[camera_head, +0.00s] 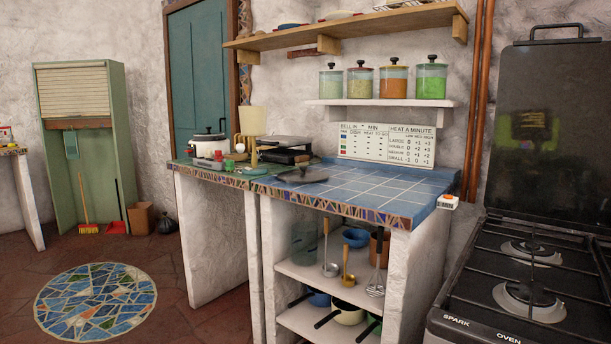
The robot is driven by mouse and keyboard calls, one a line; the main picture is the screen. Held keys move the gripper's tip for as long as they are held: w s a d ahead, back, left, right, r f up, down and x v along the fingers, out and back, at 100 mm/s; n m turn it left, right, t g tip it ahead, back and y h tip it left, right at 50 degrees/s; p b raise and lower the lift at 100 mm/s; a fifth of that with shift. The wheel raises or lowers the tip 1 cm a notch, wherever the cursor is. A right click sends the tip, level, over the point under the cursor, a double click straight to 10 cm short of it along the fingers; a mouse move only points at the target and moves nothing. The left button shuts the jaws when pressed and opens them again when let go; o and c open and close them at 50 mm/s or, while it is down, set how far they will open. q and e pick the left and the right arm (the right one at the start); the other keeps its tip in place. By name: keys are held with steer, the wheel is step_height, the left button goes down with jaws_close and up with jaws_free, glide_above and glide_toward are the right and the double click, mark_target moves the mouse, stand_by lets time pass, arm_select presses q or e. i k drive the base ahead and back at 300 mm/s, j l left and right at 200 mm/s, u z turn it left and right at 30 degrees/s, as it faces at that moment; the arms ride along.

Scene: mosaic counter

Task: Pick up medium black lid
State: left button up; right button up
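A dark, round, flat lid with a knob on top (302,178) lies on the near left part of the blue tiled counter (372,188), close to the mosaic front edge. It looks like the black lid; no other loose lid of that kind shows clearly. Neither of my grippers is in view.
A white cooker (209,146), a lamp (252,122) and a dark appliance (287,150) stand behind the lid. A sign board (388,144) leans at the back. A stove (525,270) stands at right. Pans and ladles fill the shelves below. The counter's right part is clear.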

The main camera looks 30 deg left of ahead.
mark_target(303, 176)
steer(key=i+j+z, duration=0.1)
steer(key=j+z, duration=0.2)
steer(key=j, duration=0.8)
steer(key=j+z, duration=0.3)
steer(key=j, duration=0.85)
